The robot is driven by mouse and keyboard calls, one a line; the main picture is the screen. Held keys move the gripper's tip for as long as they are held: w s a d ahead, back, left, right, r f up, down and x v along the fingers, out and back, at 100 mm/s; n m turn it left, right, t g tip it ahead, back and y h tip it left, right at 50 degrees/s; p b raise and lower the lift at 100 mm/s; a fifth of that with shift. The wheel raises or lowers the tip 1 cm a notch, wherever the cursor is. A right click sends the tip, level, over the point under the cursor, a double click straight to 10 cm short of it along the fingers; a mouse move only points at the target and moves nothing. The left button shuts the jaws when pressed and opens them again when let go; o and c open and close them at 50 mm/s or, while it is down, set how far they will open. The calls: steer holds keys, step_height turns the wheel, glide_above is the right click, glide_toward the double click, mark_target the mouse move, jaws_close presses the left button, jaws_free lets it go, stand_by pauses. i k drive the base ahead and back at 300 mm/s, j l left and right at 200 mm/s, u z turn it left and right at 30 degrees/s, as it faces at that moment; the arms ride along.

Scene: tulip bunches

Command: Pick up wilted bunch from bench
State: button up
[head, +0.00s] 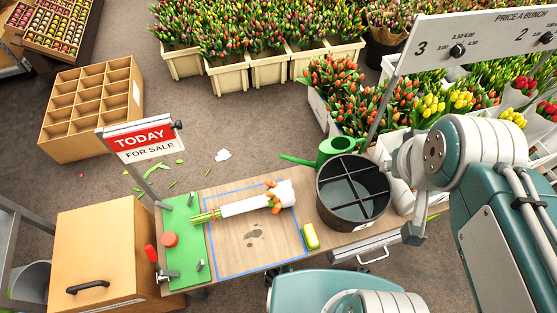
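One bunch (245,205) lies on the wooden bench (228,243) in the head view. It has a white wrap, green stems pointing left and orange blooms at its right end, some hanging over the wrap's sides. It lies within a blue outlined rectangle, with the stems reaching over the green mat (183,233). My arm is at the right.
A black divided bucket (353,190) stands at the bench's right end, with a green watering can (330,148) behind it. A yellow sponge-like block (310,236) lies near the front edge. A sale sign (145,139) rises at the left. Flower crates (270,70) line the back.

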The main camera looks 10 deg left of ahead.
mark_target(280, 196)
steer(key=j+u, duration=0.3)
steer(key=k+j+u, duration=0.1)
steer(key=j+u, duration=0.2)
steer(key=i+u, duration=0.15)
